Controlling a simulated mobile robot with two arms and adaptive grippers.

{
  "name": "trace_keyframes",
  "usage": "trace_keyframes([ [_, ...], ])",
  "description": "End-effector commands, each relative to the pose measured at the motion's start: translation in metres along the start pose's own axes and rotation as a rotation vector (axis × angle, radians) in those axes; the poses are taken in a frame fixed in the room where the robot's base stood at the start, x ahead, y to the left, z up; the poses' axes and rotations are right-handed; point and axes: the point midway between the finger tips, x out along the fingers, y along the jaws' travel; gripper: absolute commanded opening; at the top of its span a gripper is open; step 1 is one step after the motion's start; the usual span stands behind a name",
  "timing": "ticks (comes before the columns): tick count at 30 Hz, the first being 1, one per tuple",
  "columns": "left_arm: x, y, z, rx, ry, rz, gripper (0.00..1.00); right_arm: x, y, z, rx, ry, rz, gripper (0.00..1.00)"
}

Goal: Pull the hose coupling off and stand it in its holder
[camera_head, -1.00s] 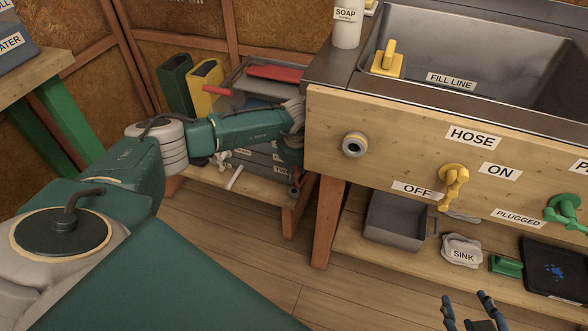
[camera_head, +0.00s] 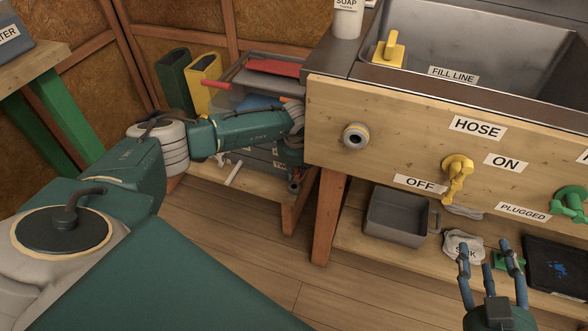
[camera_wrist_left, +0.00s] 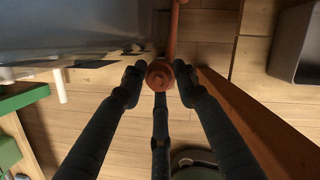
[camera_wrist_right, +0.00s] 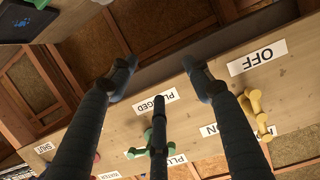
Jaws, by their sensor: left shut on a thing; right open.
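My left arm reaches beside the left end of the sink cabinet. Its gripper (camera_head: 293,178) is small and partly hidden there. In the left wrist view, that gripper (camera_wrist_left: 159,80) is shut on a round orange-red piece, seemingly the hose coupling (camera_wrist_left: 160,74). I cannot make out the holder or whether the piece touches it. The hose outlet (camera_head: 355,136) on the wooden front panel is bare, with nothing over its ring. My right gripper (camera_head: 487,252) is open and empty in front of the lower shelf; its spread fingers also show in the right wrist view (camera_wrist_right: 155,85).
A yellow valve handle (camera_head: 457,178) and a green one (camera_head: 572,203) stick out from the panel. A grey bin (camera_head: 397,218) stands on the lower shelf. The cabinet's wooden leg (camera_head: 328,218) is close right of my left gripper. Floor in front is clear.

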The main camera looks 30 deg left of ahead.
Motion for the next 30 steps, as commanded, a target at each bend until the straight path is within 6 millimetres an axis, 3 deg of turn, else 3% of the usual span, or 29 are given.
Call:
trace_keyframes([
  [21, 0.019, 0.001, -0.005, 0.000, 0.000, 0.000, 0.00, -0.003, -0.009, -0.070, 0.004, 0.308, -0.019, 0.50],
  [30, 0.022, 0.001, -0.006, 0.000, 0.000, 0.000, 0.00, -0.008, -0.011, -0.087, 0.006, 0.380, -0.022, 0.50],
])
